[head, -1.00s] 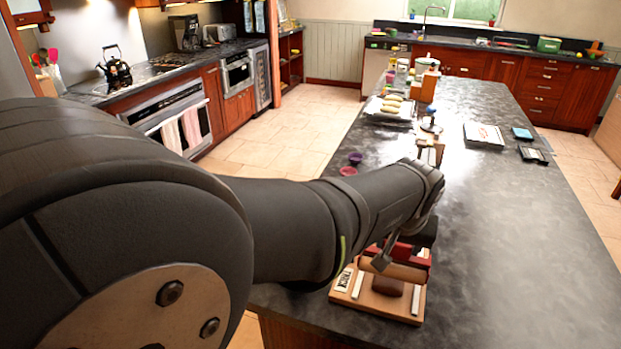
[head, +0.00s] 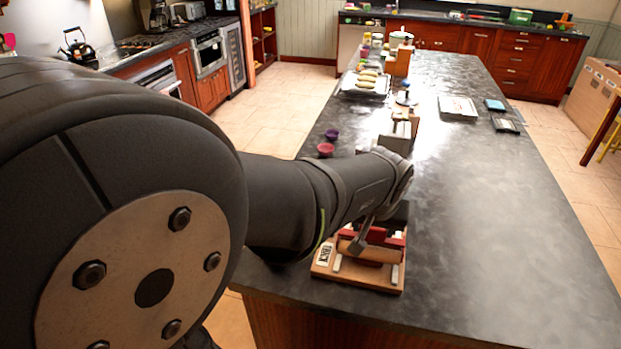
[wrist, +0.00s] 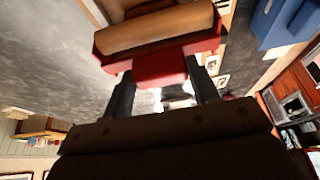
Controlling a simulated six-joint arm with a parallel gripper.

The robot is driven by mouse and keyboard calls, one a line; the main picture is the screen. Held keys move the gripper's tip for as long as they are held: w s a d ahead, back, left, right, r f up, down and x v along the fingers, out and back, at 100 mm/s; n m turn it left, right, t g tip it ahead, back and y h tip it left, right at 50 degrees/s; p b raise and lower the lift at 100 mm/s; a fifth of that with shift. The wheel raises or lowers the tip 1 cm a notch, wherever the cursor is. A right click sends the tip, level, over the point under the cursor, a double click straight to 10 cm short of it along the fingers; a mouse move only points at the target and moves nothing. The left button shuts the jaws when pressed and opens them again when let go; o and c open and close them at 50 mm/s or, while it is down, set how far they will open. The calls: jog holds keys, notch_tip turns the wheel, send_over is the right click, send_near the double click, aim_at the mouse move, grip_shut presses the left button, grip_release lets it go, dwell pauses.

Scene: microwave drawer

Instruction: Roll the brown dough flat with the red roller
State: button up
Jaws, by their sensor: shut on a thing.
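The red roller (head: 369,250) has a tan wooden cylinder in a red frame. My gripper (wrist: 160,71) is shut on its red handle, one dark finger on each side. The wrist view shows the roller's cylinder (wrist: 157,30) and red frame just past the fingers. In the head view the roller is low over a wooden board (head: 347,275) at the near end of the counter. The brown dough (head: 368,263) is mostly hidden beneath the roller. Whether the roller touches the dough is hard to tell.
The board has pale side strips and a printed label (head: 323,254). The dark counter (head: 490,220) is clear to the right.

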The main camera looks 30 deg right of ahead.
jog(key=shift+f, duration=0.2)
dwell(0.3)
jog(key=shift+s+a+f, duration=0.15)
jog(key=shift+s+a, duration=0.3)
dwell(0.6)
jog(key=shift+w+d, duration=0.85)
jog(key=shift+d, duration=0.05)
dwell(0.6)
jog(key=shift+s+a+f, duration=0.2)
jog(key=shift+s+a, duration=0.65)
jog(key=shift+a, duration=0.05)
dwell(0.6)
jog(key=shift+w+d, duration=0.7)
dwell(0.7)
jog(key=shift+w+d, duration=0.15)
jog(key=shift+d, duration=0.05)
jog(key=shift+s+a, duration=0.95)
jog(key=shift+a, duration=0.05)
dwell(0.8)
